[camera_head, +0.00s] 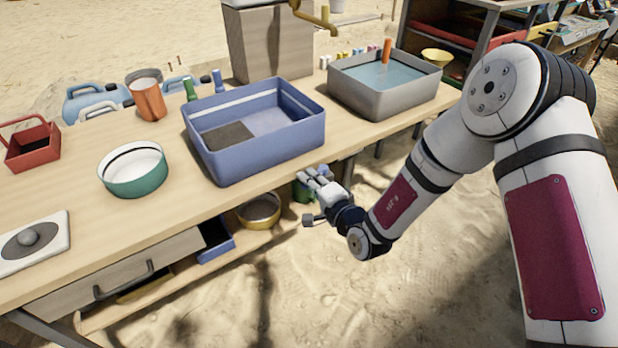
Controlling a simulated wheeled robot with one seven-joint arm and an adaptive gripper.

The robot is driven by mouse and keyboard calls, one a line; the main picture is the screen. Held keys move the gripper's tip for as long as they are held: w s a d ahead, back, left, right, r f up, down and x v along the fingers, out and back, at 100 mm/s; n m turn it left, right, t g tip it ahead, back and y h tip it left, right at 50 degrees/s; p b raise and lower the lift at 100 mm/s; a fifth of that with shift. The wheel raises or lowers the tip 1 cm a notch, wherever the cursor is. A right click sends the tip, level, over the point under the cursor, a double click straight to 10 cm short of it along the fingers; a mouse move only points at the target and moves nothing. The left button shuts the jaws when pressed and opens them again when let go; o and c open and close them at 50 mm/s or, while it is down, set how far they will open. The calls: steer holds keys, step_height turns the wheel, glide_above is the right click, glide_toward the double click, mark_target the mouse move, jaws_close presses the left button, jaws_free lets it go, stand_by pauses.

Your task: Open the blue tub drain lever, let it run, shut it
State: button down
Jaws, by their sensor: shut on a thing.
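The blue tub (255,155) stands on the wooden bench, with a dark grey patch (228,137) on the left of its floor. My gripper (312,180) is just past the bench's front edge, below and right of the tub's front right corner. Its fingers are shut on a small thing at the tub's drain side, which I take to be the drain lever. The lever itself is hidden behind the fingers and too small to make out. I cannot tell whether the drain runs.
A green container (301,192) is partly hidden behind my gripper. The grey tub (375,98) holds water and an orange upright piece (387,50). A green-sided bowl (134,180) and red basket (33,155) stand left. A yellow-rimmed bowl (259,222) sits on the lower shelf.

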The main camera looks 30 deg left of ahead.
steer(key=shift+a+f+m+t+h+p, duration=0.15)
steer(key=shift+m+t+h+p, duration=0.25)
steer(key=shift+p, duration=0.4)
steer(key=c, duration=1.6)
jaws_free()
steer(key=shift+o, duration=0.2)
steer(key=v, duration=1.2)
